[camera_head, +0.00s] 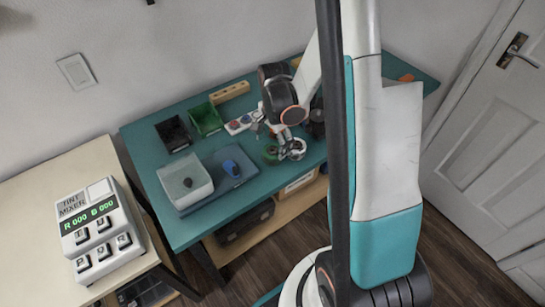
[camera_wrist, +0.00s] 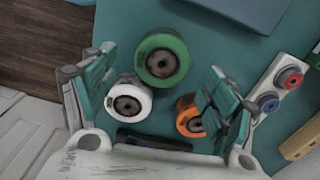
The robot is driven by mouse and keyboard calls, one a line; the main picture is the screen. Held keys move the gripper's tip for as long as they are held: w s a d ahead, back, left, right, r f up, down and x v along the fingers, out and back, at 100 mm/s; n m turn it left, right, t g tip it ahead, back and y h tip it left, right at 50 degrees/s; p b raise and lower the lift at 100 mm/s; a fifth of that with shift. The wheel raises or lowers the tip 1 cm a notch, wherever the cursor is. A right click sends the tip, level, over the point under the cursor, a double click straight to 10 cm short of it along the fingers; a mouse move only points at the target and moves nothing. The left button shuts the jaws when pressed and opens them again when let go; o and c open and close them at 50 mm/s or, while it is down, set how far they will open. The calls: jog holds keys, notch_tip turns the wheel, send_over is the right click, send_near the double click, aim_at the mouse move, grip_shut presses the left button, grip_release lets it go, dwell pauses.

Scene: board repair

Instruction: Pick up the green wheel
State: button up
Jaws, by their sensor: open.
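The green wheel (camera_wrist: 171,42) stands between and a little beyond my open fingers in the wrist view, its dark hub facing the camera. In the head view the green wheel (camera_head: 270,155) shows on the teal table, just below my gripper (camera_head: 279,138). My gripper (camera_wrist: 157,72) is open and empty, with one finger at the left and one at the right of the wrist view. A white wheel (camera_wrist: 136,107) sits close beside the green one, nearer the left finger. An orange wheel (camera_wrist: 184,107) lies by the right finger, partly hidden by it.
A strip with red and blue knobs (camera_wrist: 255,98) lies right of the orange wheel. A tint mixer (camera_head: 98,230) stands on another table.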

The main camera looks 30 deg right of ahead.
aim_at(273, 150)
jog(key=shift+w+a+f+b, duration=0.1)
jog(key=shift+f+b, duration=0.65)
jog(key=shift+f, duration=0.65)
jog(key=shift+a+f+b, duration=0.1)
jog(key=shift+f+b, duration=0.6)
jog(key=shift+f, duration=0.65)
jog(key=shift+r, duration=0.1)
jog(key=shift+c, duration=0.3)
jog(key=c, duration=1.2)
